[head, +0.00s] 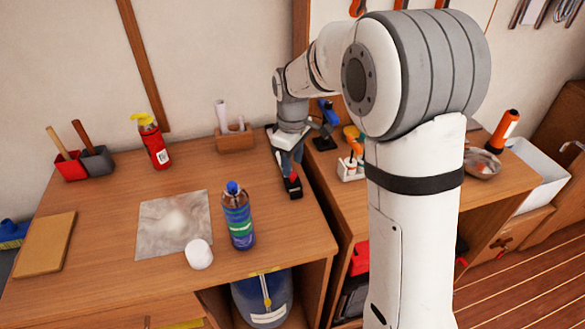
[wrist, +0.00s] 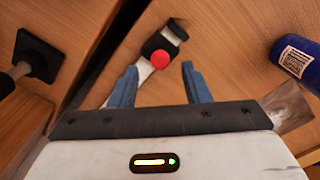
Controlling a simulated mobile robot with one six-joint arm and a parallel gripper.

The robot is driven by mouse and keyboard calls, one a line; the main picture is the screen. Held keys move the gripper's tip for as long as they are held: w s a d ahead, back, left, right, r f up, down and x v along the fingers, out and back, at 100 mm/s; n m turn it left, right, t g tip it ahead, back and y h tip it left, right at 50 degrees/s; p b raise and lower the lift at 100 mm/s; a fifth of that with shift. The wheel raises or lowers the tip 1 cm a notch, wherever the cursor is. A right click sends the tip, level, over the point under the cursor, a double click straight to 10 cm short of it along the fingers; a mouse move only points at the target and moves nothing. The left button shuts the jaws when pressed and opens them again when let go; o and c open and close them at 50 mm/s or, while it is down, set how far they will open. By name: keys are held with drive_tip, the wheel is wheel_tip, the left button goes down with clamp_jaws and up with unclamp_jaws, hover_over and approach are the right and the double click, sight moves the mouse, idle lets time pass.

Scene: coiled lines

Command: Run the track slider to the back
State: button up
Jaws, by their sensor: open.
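My gripper (head: 296,160) is above the track, pointing down. Its blue fingers (wrist: 159,68) are open, one on each side of the knob's line. I cannot tell whether they touch the slider.
A blue-capped bottle (head: 238,218) and a white jar (head: 199,254) stand left of the track, beside a grey sheet (head: 174,222). A wooden holder (head: 234,138) stands behind. A second bench with tools, including a white rack (head: 350,170), is right.

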sight(293, 179)
drive_tip(key=shift+f, duration=1.5)
drive_tip(key=shift+c, duration=0.3)
clamp_jaws()
